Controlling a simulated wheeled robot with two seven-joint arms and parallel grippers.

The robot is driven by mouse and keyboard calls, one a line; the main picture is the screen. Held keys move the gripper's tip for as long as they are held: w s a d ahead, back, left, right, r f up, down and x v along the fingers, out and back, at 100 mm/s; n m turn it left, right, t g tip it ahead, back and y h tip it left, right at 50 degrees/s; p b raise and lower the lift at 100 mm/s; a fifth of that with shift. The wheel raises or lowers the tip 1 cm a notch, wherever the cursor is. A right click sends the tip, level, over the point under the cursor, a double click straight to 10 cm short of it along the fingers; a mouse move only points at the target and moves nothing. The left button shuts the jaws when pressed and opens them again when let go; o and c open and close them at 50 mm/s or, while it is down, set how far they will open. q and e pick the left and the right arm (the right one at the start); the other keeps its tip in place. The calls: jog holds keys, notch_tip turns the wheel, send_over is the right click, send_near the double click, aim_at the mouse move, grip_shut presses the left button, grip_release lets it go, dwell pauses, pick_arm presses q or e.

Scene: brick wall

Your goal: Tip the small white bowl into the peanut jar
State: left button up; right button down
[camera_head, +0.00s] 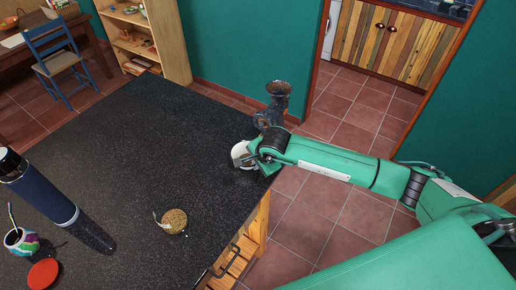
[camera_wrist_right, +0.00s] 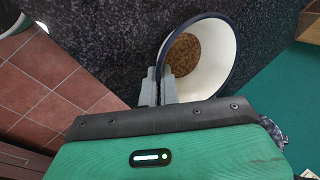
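The small white bowl (camera_wrist_right: 222,60) has a dark rim and brown, grainy contents at its bottom. My right gripper (camera_wrist_right: 160,82) is shut on its near rim. In the head view, the bowl (camera_head: 239,151) is at the counter's right edge, partly hidden by my right gripper (camera_head: 262,157); I cannot tell its exact tilt or whether it touches the counter. The peanut jar (camera_head: 175,220), seen from above as a round opening full of tan bits, stands on the counter nearer the front, left of and apart from the bowl. My left gripper is not in view.
A dark metal grinder (camera_head: 272,105) stands close behind the right gripper. A blue flask (camera_head: 40,188), a colourful cup (camera_head: 20,241) with a straw and a red lid (camera_head: 43,273) are at the left. The dark counter (camera_head: 150,140) is bare between bowl and jar.

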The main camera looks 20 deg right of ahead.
jog(key=shift+s+a, duration=0.7)
jog(key=shift+a, duration=0.2)
notch_tip(320, 180, up, 7)
jog(key=p, duration=0.2)
dwell(0.3)
